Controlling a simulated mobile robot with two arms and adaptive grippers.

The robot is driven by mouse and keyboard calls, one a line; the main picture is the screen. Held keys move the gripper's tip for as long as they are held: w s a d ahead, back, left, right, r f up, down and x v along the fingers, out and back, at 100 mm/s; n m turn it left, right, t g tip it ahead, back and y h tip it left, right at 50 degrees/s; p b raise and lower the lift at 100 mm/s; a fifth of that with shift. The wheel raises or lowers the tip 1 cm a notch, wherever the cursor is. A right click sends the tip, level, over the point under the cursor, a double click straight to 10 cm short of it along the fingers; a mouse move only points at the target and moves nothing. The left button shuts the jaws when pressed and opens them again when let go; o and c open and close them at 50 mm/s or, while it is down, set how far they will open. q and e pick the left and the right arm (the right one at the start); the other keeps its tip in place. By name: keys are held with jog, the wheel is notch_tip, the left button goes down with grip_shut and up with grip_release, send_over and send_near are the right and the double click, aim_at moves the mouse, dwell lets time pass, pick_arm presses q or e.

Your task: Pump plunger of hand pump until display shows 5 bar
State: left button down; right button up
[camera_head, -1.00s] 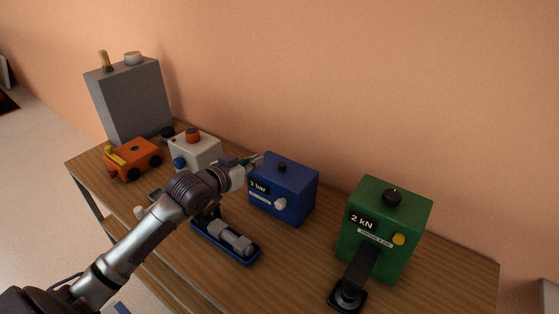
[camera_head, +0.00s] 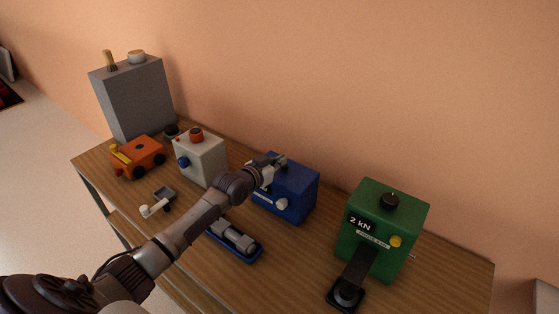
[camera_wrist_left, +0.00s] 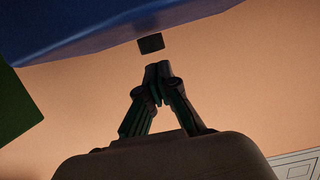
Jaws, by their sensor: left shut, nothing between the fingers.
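In the left wrist view the blue pump (camera_wrist_left: 110,18) fills the top, with the black plunger knob (camera_wrist_left: 151,43) just beyond my fingertips (camera_wrist_left: 158,70). The fingers are together and empty. Whether they touch the knob is unclear.
A green box (camera_head: 385,222) reading 2 kN stands to the right, with a black lever in front. A blue tray (camera_head: 257,254) with grey parts lies before the pump. A white box (camera_head: 201,160), an orange cart (camera_head: 138,157) and a grey cabinet (camera_head: 135,98) stand left.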

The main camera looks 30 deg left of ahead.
pick_arm(q)
jog(key=shift+f, duration=0.45)
